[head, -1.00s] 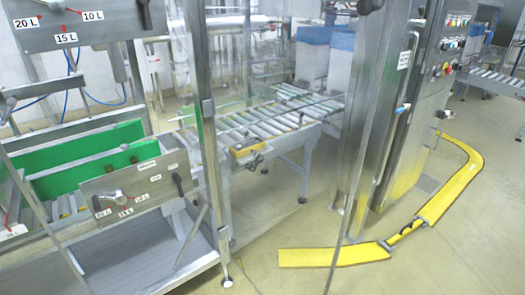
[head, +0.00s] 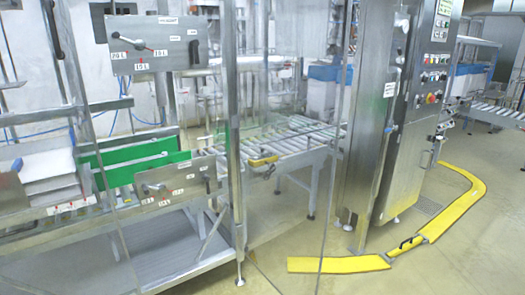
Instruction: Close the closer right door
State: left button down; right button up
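A clear, see-through door panel (head: 285,215) appears to stand open beside the metal post (head: 232,130) in the middle of the head view. Its thin free edge (head: 335,150) runs down the picture, and a faint lower edge slants over the floor. The machine's conveyor and frame show through it. Another thin edge (head: 100,190) slants down at the left, with a black handle (head: 52,28) near its top; it may belong to another clear door. Neither of my grippers is in view.
A steel cabinet (head: 370,130) with buttons stands right of the door. A yellow floor guard (head: 340,265) curves around its foot. A roller conveyor (head: 290,140) and green panels (head: 130,155) lie behind. Bare floor is at the lower right.

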aim_at(334, 49)
jog(key=k+u, duration=0.1)
jog(key=u, duration=1.35)
jog(key=i+l, duration=0.1)
jog(key=l, duration=2)
jog(key=i+l, duration=0.1)
jog(key=l, duration=1.95)
jog(key=k+l+u, duration=0.1)
jog(key=k+l, duration=0.2)
jog(key=l, duration=0.15)
jog(key=k+l+u, duration=0.15)
jog(key=l, duration=0.25)
jog(key=k, duration=0.1)
